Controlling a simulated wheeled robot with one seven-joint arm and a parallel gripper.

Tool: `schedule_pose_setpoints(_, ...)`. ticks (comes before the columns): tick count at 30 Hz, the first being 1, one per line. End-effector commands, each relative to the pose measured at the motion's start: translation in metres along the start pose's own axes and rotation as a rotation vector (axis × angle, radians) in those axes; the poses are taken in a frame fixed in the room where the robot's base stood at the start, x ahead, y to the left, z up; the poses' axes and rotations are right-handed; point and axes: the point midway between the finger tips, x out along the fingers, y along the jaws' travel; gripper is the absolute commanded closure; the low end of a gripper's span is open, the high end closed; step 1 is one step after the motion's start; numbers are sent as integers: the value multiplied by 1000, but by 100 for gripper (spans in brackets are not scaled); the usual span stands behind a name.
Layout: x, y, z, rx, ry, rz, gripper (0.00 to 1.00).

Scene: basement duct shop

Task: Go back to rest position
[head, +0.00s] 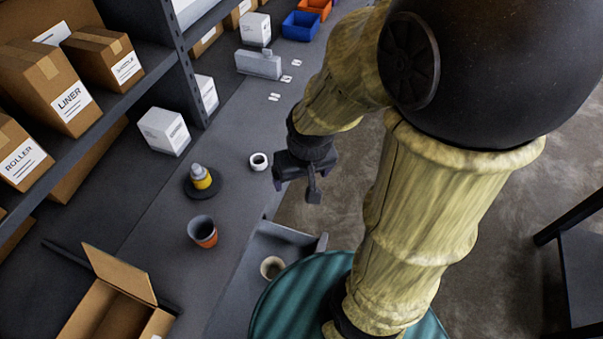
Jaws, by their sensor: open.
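My gripper (298,190) is near the middle of the head view, at the end of my yellowish arm. It is open, with nothing seen between its fingers. It hangs just off the right edge of the grey bench (230,125), over the floor side. A white ring-shaped roll (258,162) lies on the bench a little to the left of the gripper. A grey and orange cup (203,232) and a yellow and grey item (201,178) on a dark round base stand further left on the bench.
Shelving with labelled cartons (68,95) lines the left. An open cardboard box (115,300) sits at the lower left. A grey bin (285,240) with a round pale item (272,267) stands below the gripper. A dark table (585,260) is at right; bare floor (510,220) lies between.

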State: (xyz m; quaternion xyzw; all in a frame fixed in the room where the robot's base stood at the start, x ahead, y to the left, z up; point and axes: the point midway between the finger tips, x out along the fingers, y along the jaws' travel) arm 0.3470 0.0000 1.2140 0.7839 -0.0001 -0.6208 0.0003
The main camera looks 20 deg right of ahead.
Motion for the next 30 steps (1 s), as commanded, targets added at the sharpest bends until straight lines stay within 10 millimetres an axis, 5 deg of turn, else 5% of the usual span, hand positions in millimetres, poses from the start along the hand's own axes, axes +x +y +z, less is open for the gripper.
schedule_pose_setpoints(12,35,0,8,0,0,0,14)
schedule_pose_setpoints(28,33,0,7,0,0,0,14)
schedule_pose_setpoints(30,33,0,7,0,0,0,24)
